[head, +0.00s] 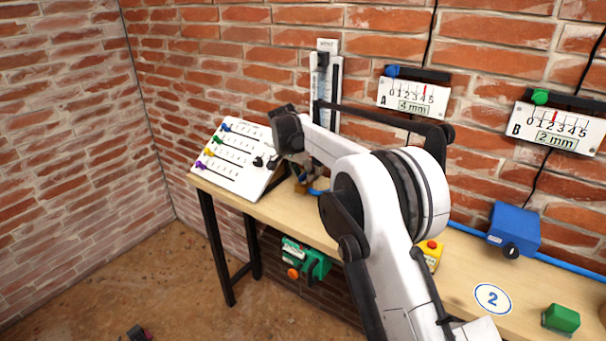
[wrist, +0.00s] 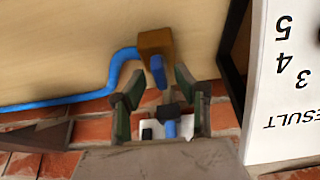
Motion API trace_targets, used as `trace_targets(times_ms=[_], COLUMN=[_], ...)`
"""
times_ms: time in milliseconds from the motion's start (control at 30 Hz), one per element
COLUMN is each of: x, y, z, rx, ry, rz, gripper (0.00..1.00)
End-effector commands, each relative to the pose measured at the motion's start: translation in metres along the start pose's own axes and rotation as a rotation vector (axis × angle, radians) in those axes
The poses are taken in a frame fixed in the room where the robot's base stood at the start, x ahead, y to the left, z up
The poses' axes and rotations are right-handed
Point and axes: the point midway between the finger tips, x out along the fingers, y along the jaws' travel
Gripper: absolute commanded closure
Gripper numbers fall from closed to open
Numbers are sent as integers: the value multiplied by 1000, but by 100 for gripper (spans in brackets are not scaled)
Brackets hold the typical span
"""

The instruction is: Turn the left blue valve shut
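In the wrist view, a small blue valve handle (wrist: 158,72) sits on a brown block (wrist: 155,43) joined to a blue hose (wrist: 112,68). My gripper (wrist: 158,84) is open. Its two green-padded fingers stand on either side of the handle in the picture, with a visible gap on both sides; how far the handle lies from the fingertips in depth I cannot tell. Another blue piece (wrist: 171,128) shows farther down between the fingers. In the head view, the brown block (head: 302,187) is at the back of the bench beside my arm, and my fingers are mostly hidden.
A white result board (head: 238,160) leans close to the left of my wrist. A blue box (head: 514,230) with a black knob, a yellow box (head: 431,255) with a red button and a green block (head: 561,319) stand along the bench (head: 465,265). Gauges A (head: 412,97) and B (head: 556,128) hang on the wall.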

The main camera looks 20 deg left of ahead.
Motion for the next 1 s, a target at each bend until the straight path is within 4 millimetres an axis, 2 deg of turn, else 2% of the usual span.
trace_targets(times_ms=[167,500,700,833,1000], x=[-11,-75,-105,-116,-120], y=[0,0,0,0,0], z=[0,0,0,0,0], rx=[-1,-1,0,0,0], ry=[0,0,0,0,0], rz=[0,-1,0,0,0], gripper=[70,70,70,70,70])
